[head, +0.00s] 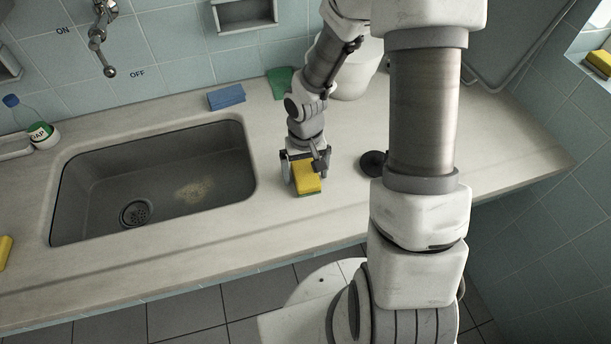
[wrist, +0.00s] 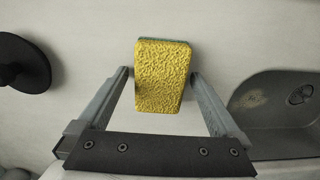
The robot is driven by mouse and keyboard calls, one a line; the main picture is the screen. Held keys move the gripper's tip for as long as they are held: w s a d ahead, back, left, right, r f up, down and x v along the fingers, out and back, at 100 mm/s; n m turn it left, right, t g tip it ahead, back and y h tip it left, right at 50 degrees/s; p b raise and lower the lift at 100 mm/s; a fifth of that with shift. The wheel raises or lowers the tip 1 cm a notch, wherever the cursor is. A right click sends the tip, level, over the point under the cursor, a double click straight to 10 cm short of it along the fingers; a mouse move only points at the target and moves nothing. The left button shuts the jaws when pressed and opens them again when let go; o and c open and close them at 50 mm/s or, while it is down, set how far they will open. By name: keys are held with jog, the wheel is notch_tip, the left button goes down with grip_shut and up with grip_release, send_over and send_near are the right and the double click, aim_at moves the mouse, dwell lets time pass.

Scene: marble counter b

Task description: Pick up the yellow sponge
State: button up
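The yellow sponge (head: 307,177) with a green layer is at the counter to the right of the sink in the head view. It also shows in the wrist view (wrist: 162,78), with its rough yellow face towards the camera. My gripper (head: 304,172) points down over it. In the wrist view my gripper (wrist: 160,74) is open, with one finger on each side of the sponge. A narrow gap shows at the left finger; the right fingertip is very close to the sponge, and contact there is unclear. The sponge's underside is hidden.
The sink (head: 160,178) lies to the left. A dark round object (head: 373,164) stands to the right. A blue sponge (head: 226,96), a green item (head: 280,82) and a white container (head: 358,75) are behind. Other yellow sponges lie at far left (head: 5,252) and upper right (head: 600,61).

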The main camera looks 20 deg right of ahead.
aim_at(307, 173)
jog(key=c, duration=1.3)
jog(key=shift+r, duration=0.1)
notch_tip(307, 173, up, 5)
jog(key=shift+s+d+f+p, duration=0.1)
jog(key=shift+f+p, duration=0.1)
jog(key=shift+p, duration=0.5)
jog(key=shift+s+d+r+p, duration=0.25)
jog(key=shift+s+d+r, duration=0.35)
jog(key=shift+s+r, duration=0.85)
jog(key=shift+s+d+r+p, duration=0.2)
jog(key=shift+s+d+r, duration=0.45)
jog(key=shift+s, duration=1.55)
jog(key=shift+s+d+r+p, duration=0.25)
jog(key=shift+s+d+r, duration=0.55)
jog(key=shift+s, duration=1)
jog(key=shift+a+r, duration=0.2)
